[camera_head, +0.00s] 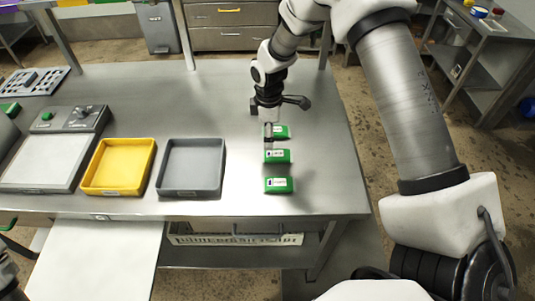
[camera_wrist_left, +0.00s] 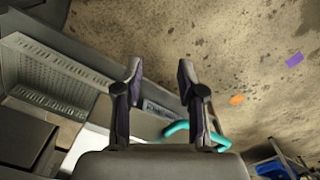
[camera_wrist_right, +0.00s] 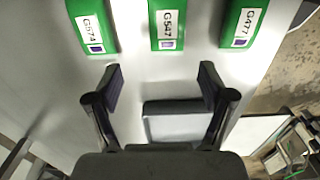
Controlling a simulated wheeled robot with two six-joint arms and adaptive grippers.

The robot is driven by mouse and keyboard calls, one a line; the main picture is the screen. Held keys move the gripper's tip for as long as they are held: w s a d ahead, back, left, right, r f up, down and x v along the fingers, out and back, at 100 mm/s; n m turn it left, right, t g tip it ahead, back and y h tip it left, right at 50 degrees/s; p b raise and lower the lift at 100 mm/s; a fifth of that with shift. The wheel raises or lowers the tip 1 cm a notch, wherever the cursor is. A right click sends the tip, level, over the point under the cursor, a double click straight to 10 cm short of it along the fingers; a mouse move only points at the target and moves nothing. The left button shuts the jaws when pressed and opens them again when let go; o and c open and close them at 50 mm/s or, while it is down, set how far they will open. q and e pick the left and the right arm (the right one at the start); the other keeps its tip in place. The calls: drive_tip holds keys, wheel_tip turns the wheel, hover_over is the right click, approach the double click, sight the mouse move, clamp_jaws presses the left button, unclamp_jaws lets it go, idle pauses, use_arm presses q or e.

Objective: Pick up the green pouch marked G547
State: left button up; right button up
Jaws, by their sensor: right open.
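Three green pouches with white labels lie in a line on the steel table. In the right wrist view the middle one reads G547 (camera_wrist_right: 167,22); it is the middle pouch in the head view (camera_head: 277,156). Pouch G574 (camera_wrist_right: 92,24) lies to its left and pouch G477 (camera_wrist_right: 243,20) to its right in the right wrist view. My right gripper (camera_wrist_right: 159,76) is open and empty, its fingers apart from the pouches in that view. In the head view its arm partly covers the far pouch (camera_head: 281,131). My left gripper (camera_wrist_left: 160,72) is open and empty, away from the pouches.
A grey tray (camera_head: 191,193) and a yellow tray (camera_head: 117,191) stand left of the pouches. A scale-like device (camera_head: 73,119) with a pale plate is further left. Bare table (camera_head: 325,170) lies right of the pouches, up to the table's edge.

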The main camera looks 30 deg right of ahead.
sight(271, 153)
drive_tip(key=shift+s+f+p, duration=0.85)
drive_tip(key=shift+f, duration=0.2)
drive_tip(key=f, duration=0.1)
drive_tip(key=f+p, duration=0.1)
drive_tip(key=f, duration=0.3)
drive_tip(key=shift+w+d+p, duration=0.1)
drive_tip(key=shift+w+p, duration=0.2)
drive_tip(key=shift+w, duration=0.05)
drive_tip(key=shift+s, duration=0.2)
drive_tip(key=shift+c, duration=1)
use_arm(q)
drive_tip(key=r, duration=0.3)
drive_tip(key=shift+s+r, duration=0.2)
drive_tip(key=shift+s, duration=0.2)
use_arm(e)
drive_tip(key=c, duration=0.6)
